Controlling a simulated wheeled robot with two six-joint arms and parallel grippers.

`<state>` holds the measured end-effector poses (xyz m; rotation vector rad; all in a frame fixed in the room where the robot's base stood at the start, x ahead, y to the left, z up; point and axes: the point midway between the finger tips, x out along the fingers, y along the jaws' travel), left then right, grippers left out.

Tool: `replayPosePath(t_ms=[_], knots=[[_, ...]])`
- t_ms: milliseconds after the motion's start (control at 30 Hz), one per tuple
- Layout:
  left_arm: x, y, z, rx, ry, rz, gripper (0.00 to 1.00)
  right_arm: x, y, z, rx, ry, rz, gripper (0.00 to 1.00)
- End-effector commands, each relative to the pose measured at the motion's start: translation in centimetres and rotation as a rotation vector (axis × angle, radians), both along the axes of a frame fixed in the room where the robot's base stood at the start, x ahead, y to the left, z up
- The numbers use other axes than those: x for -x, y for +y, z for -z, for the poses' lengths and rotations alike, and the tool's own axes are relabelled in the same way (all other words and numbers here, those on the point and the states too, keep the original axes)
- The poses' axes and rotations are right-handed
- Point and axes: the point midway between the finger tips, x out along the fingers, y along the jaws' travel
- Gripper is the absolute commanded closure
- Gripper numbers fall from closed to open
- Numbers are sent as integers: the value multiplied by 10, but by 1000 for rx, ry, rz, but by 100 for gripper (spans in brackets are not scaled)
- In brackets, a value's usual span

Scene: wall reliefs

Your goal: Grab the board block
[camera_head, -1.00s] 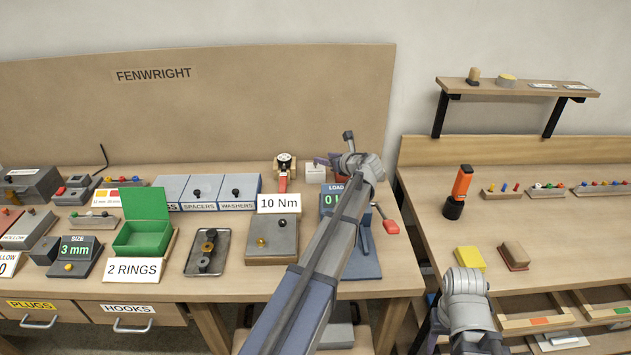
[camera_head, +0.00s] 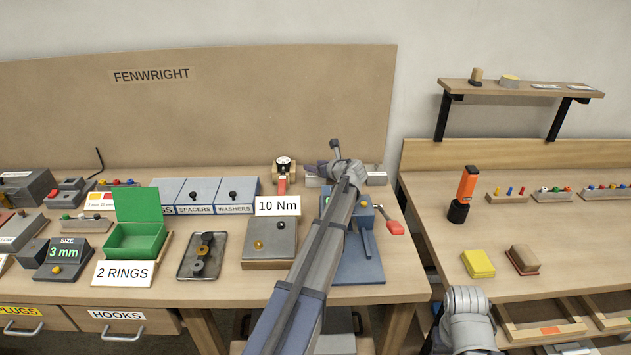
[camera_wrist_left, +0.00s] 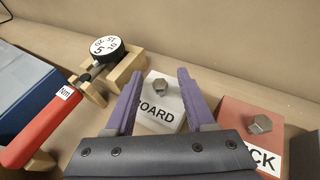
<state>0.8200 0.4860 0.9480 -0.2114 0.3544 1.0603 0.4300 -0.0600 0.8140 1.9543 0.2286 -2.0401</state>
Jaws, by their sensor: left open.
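The board block (camera_wrist_left: 167,109) is a pale grey block with a BOARD label and a grey hexagonal knob (camera_wrist_left: 160,88) on top. It stands at the back of the left bench, by the tan back panel. My left gripper (camera_wrist_left: 160,74) is open, and its purple fingers show on either side of the knob in the left wrist view. I cannot tell how far above the block they are. In the head view my left gripper (camera_head: 322,169) is small at the back of the bench, and my arm hides much of that spot. My right gripper is out of view.
A red block (camera_wrist_left: 250,125) with a hex knob and a label ending in CK stands right of the board block. A dial wrench with a red handle (camera_wrist_left: 38,127) rests on a wooden stand (camera_wrist_left: 125,70) to the left. A blue LOAD device (camera_head: 360,262) lies under my left arm.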

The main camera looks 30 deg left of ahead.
Motion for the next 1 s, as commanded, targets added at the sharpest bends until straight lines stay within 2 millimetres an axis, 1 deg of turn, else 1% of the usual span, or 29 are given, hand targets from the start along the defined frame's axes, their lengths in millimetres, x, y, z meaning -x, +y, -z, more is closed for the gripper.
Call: replayPosePath(t_ms=[233, 700, 1000], knots=[[-1, 2, 0, 0, 0, 1, 47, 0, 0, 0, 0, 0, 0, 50], [-1, 1, 0, 0, 0, 1, 100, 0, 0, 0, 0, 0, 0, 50], [-1, 1, 0, 0, 0, 1, 100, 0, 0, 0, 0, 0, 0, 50]])
